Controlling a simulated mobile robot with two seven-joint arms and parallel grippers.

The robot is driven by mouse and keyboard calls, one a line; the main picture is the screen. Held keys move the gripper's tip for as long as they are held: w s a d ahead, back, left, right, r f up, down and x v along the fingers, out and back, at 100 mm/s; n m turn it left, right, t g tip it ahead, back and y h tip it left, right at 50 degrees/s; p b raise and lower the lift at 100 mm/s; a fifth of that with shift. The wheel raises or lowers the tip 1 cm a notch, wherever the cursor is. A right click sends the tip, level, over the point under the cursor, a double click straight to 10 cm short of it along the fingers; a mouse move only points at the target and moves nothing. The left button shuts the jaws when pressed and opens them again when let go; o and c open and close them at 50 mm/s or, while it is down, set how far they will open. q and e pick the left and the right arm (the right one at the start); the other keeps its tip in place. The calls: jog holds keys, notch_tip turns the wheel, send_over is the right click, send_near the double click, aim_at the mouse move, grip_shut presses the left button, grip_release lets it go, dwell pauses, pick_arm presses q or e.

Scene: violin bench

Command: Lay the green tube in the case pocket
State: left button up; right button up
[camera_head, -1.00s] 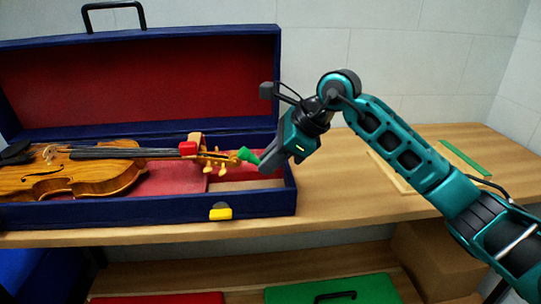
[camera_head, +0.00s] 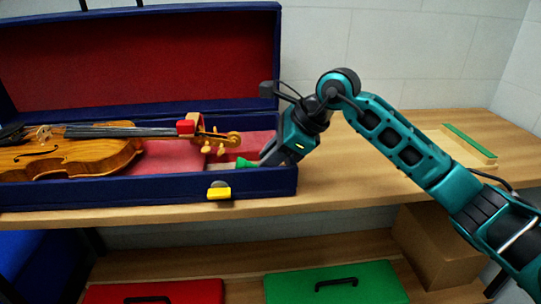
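The blue case (camera_head: 110,188) lies open on the bench with its red-lined lid up. My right gripper (camera_head: 258,163) reaches into the right end of the case, beside the violin's scroll. It is shut on the green tube (camera_head: 245,163), of which only a green end shows; the fingers and the case's front wall hide the rest. The tube is low in the pocket area at the right end. I cannot tell whether it touches the pocket floor. My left gripper is not in view.
The violin (camera_head: 70,158) lies in the case, its scroll close to my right gripper. A red block (camera_head: 186,127) is at its neck. A shallow wooden tray (camera_head: 455,150) with a green edge stands at right. Red (camera_head: 155,291) and green (camera_head: 335,284) cases lie below.

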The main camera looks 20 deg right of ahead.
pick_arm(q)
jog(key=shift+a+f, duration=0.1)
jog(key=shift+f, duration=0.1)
pick_arm(e)
jog(key=o, duration=0.3)
jog(key=shift+o, duration=0.2)
jog(key=shift+s+d+r, duration=0.15)
jog(key=shift+d+r, duration=0.05)
jog(key=shift+r, duration=0.15)
pick_arm(q)
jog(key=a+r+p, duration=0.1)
jog(key=p, duration=0.2)
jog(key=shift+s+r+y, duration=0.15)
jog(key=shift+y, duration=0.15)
pick_arm(e)
jog(key=v, duration=1.2)
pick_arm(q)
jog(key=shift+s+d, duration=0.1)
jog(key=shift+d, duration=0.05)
